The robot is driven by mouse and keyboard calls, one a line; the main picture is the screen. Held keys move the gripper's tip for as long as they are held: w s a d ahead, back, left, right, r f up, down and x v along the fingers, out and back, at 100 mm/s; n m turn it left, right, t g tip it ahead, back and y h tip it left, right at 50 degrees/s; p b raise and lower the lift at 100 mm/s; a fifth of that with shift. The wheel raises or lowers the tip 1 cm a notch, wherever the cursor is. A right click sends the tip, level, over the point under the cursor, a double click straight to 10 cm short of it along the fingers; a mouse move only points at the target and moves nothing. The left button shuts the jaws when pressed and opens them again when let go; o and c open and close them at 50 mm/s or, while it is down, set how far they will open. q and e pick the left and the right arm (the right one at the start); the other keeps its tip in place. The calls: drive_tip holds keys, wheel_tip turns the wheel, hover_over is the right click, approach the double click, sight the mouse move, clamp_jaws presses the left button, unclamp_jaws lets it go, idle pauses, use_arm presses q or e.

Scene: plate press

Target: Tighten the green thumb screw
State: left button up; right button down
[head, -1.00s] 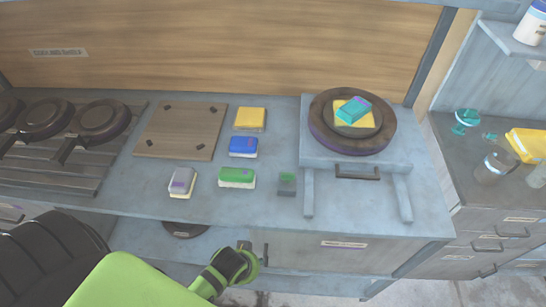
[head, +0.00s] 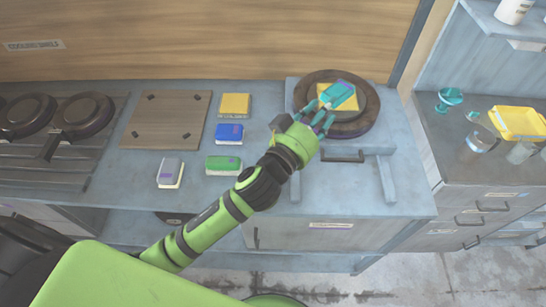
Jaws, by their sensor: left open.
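My left gripper (head: 325,110) is open, its teal fingers at the front of a dark round plate (head: 370,106) on a grey raised stand. On that plate lies a yellow block (head: 349,104) with a teal and purple piece (head: 338,94) on top, close beyond the fingertips. I cannot tell whether the fingers touch any of them. I cannot make out a green thumb screw for certain. The arm covers part of the counter in front of the stand. My right gripper is not in view.
On the counter (head: 130,185) left of my arm lie a yellow block (head: 235,105), a blue one (head: 229,134), a green one (head: 223,165) and a grey one (head: 170,172). A side bench (head: 425,150) stands at right.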

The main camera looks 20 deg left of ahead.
use_arm(q)
drive_tip(key=s+d+r+m+g+h, duration=0.3)
drive_tip(key=d+r+m+h, duration=0.55)
drive_tip(key=d+h, duration=0.25)
drive_tip(key=s+d+f+m+g+h, duration=0.25)
drive_tip(key=s+d+m+g, duration=0.5)
drive_tip(key=g, duration=0.45)
drive_tip(key=s+a+f+m+g+y, duration=0.1)
drive_tip(key=a+f+m+g+y, duration=0.25)
drive_tip(key=f+y, duration=0.5)
drive_tip(key=w+a+f+n+y, duration=0.2)
drive_tip(key=a+y, duration=0.1)
drive_tip(key=a, duration=0.5)
drive_tip(key=w+a+f+n+y, duration=0.2)
drive_tip(key=w+a+f+y, duration=0.1)
drive_tip(key=a, duration=0.5)
drive_tip(key=w+a+f+n+t+y, duration=0.1)
drive_tip(key=w+a+f+n+y, duration=0.1)
drive_tip(key=a, duration=0.6)
drive_tip(key=shift+w+a+f+n+y+p, duration=0.2)
drive_tip(key=shift+w+f+y, duration=0.2)
drive_tip(key=shift+y, duration=0.25)
drive_tip(key=shift+w+a+f+n+y+p, duration=0.15)
drive_tip(key=shift+w+f+y+p, duration=0.15)
drive_tip(key=shift+y, duration=0.35)
wheel_tip(320, 180, down, 6)
drive_tip(key=shift+d+r+p, duration=0.1)
drive_tip(key=shift+r+p, duration=0.15)
drive_tip(key=shift+p, duration=0.85)
drive_tip(key=shift+f, duration=0.6)
